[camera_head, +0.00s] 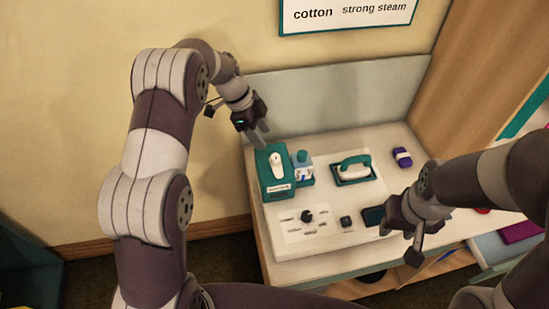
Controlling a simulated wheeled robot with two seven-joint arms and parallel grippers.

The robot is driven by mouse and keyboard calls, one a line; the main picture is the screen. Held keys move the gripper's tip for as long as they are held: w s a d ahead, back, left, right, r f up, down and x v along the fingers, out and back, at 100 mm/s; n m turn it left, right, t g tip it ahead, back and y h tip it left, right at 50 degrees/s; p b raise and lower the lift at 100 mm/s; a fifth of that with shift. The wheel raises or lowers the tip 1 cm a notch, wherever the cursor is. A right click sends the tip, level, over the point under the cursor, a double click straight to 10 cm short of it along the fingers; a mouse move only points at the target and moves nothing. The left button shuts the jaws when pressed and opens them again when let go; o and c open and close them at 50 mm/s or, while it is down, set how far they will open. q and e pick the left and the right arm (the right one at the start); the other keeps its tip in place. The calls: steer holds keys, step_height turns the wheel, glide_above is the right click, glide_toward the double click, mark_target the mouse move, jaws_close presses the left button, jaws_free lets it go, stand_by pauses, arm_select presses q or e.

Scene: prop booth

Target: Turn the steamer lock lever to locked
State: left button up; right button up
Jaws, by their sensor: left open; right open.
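The steamer (274,188) is a teal box at the left of the white counter. A white lever (277,163) stands on its top, pointing up and slightly back; its lock state cannot be told. A small pale label is on the box front, too small to read. My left gripper (260,136) is open and empty, just behind and above the steamer, close to the lever but seemingly apart from it. My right gripper (414,250) is open and empty at the counter's front right, away from the steamer.
A teal-capped bottle (303,168) stands right beside the steamer. A white iron (354,167) rests on a teal stand. A panel with a black knob (307,215) is in front. A purple-and-white item (402,157) lies right. The counter (330,140) has a grey backboard.

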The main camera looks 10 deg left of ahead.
mark_target(275, 156)
arm_select(q)
steer(key=x, duration=0.3)
steer(key=shift+w, duration=0.35)
steer(key=p+x, duration=0.2)
steer(key=x, duration=0.1)
steer(key=p+x, duration=0.1)
steer(key=x, duration=0.1)
steer(key=shift+s+f, duration=0.2)
steer(key=shift+s, duration=0.15)
steer(key=shift+w+d+f, duration=0.2)
steer(key=shift+w+f, duration=0.05)
steer(key=shift+f, duration=0.15)
steer(key=shift+s, duration=0.1)
arm_select(e)
steer(key=shift+w+r, duration=0.15)
steer(key=shift+r, duration=0.5)
